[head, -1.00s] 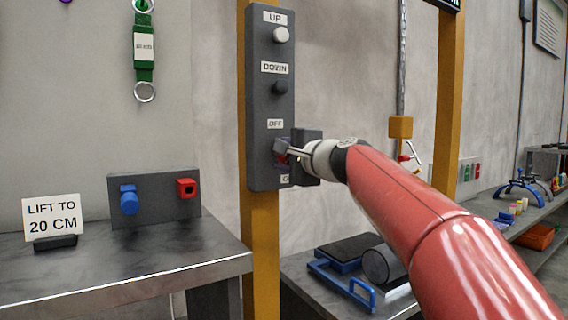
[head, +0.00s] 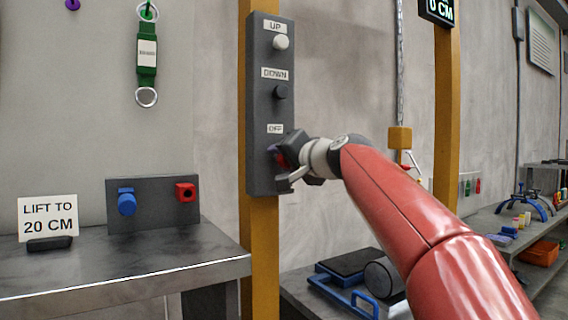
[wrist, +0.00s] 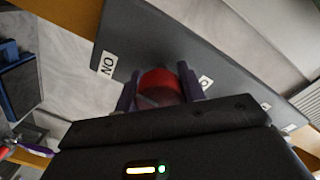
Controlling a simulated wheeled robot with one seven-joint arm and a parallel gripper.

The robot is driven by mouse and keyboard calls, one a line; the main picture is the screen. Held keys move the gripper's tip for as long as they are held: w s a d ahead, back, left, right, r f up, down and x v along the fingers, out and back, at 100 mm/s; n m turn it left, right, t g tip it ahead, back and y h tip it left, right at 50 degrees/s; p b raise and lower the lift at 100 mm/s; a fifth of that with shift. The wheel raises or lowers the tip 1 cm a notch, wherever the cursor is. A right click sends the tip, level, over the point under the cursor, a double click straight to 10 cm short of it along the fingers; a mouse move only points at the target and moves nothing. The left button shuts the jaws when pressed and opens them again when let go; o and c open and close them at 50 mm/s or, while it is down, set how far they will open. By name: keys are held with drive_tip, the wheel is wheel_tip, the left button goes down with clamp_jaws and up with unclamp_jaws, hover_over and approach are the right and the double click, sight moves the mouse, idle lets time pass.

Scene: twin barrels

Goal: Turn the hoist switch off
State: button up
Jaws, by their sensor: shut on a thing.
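The grey hoist control panel (head: 265,110) is fixed to a yellow post, with labels UP, DOWN and OFF from top to bottom. In the wrist view the red round switch (wrist: 160,86) sits on the panel between the ON label (wrist: 107,64) and the partly hidden OFF label (wrist: 205,82). My gripper (head: 280,157) is at the panel just below the OFF label. Its purple fingers (wrist: 160,92) are shut on the red switch, one on each side. The gripper hides most of the switch and the ON label in the head view.
The UP button (head: 281,42) is white and the DOWN button (head: 281,92) dark, both above my gripper. A "LIFT TO 20 CM" sign (head: 48,219) stands on the left table (head: 150,262). A display (head: 438,10) at the top right reads 0 CM.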

drive_tip(key=shift+f+n, duration=0.15)
drive_tip(key=shift+n, duration=0.25)
drive_tip(key=o, duration=1)
drive_tip(key=shift+c, duration=0.2)
drive_tip(key=b+v, duration=0.2)
drive_tip(key=v, duration=0.5)
drive_tip(key=shift+s+d, duration=0.2)
drive_tip(key=shift+s, duration=0.1)
drive_tip(key=s+d+f+g+h+p, duration=0.3)
drive_tip(key=s+d+f, duration=0.1)
drive_tip(key=s+f, duration=0.6)
drive_tip(key=s+d+f+n+g+h+p, duration=0.1)
drive_tip(key=s+d+f+g+h+p, duration=0.2)
drive_tip(key=s+f, duration=0.7)
drive_tip(key=s+d+f+n+g+h+p, duration=0.1)
drive_tip(key=s+d+f+g+h+p, duration=0.1)
drive_tip(key=s+d+f, duration=0.5)
drive_tip(key=s+f+h+p, duration=0.1)
drive_tip(key=s+f+p, duration=0.1)
drive_tip(key=f, duration=0.4)
drive_tip(key=shift+s+d+f+g+h, duration=0.25)
drive_tip(key=shift+s+g+h, duration=0.15)
drive_tip(key=shift+s, duration=0.1)
